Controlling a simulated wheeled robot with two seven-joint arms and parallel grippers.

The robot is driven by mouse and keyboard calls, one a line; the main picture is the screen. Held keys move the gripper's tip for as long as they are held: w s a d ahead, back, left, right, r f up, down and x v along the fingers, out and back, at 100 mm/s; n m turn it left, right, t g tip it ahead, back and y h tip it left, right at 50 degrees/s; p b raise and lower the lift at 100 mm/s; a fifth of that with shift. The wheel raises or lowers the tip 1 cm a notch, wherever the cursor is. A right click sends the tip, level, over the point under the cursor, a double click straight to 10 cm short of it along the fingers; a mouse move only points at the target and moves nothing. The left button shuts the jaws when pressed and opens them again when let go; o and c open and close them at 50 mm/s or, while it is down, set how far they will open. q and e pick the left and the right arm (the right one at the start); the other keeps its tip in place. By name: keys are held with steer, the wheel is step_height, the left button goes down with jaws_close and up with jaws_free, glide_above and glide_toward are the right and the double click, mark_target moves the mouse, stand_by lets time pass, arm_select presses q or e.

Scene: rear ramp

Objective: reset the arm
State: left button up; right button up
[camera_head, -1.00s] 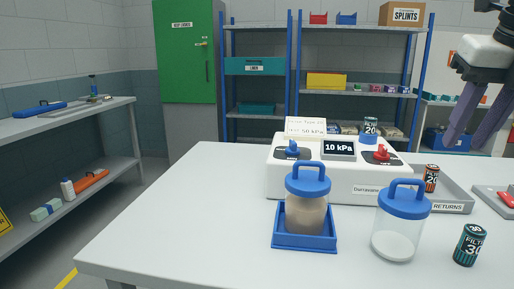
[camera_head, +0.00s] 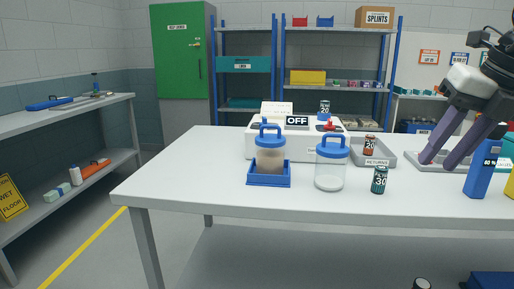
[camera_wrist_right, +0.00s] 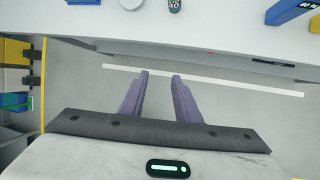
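My right gripper (camera_head: 436,161) is at the right of the head view, its purple fingers pointing down and left. In the picture it overlaps the right part of the white table (camera_head: 240,205). In the right wrist view, my right gripper (camera_wrist_right: 158,76) has its fingertips apart with nothing between them, above bare grey floor beside the table edge. My left gripper is not in view.
A white device (camera_head: 340,131) reads OFF. A lidded jar (camera_head: 270,158) stands in a blue tray (camera_head: 269,181), beside a clear jar (camera_head: 331,174) and a dark can (camera_head: 379,180). A blue block (camera_head: 480,177) stands right. The table's left part is clear.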

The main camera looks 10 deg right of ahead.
steer(key=a+f+m+t+y+p, duration=0.3)
steer(key=f+m, duration=0.5)
steer(key=f, duration=0.8)
steer(key=a+f+m+t+y, duration=0.1)
steer(key=f+m+t+y, duration=0.35)
steer(key=f, duration=1.15)
steer(key=s+a+f+m+h+p, duration=0.1)
steer(key=s+a+f+m+h, duration=0.2)
steer(key=s+a+f+m, duration=0.3)
steer(key=s+a+f+m+h, duration=0.3)
steer(key=s+f+m, duration=0.1)
steer(key=f+m, duration=0.35)
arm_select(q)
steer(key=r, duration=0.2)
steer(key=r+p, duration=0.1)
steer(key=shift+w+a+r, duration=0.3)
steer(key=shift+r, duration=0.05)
arm_select(e)
steer(key=s+a+f+m+g, duration=0.3)
steer(key=s+a, duration=0.5)
steer(key=a, duration=0.4)
step_height(320, 180, down, 2)
steer(key=shift+m, duration=0.5)
steer(key=shift+g, duration=0.25)
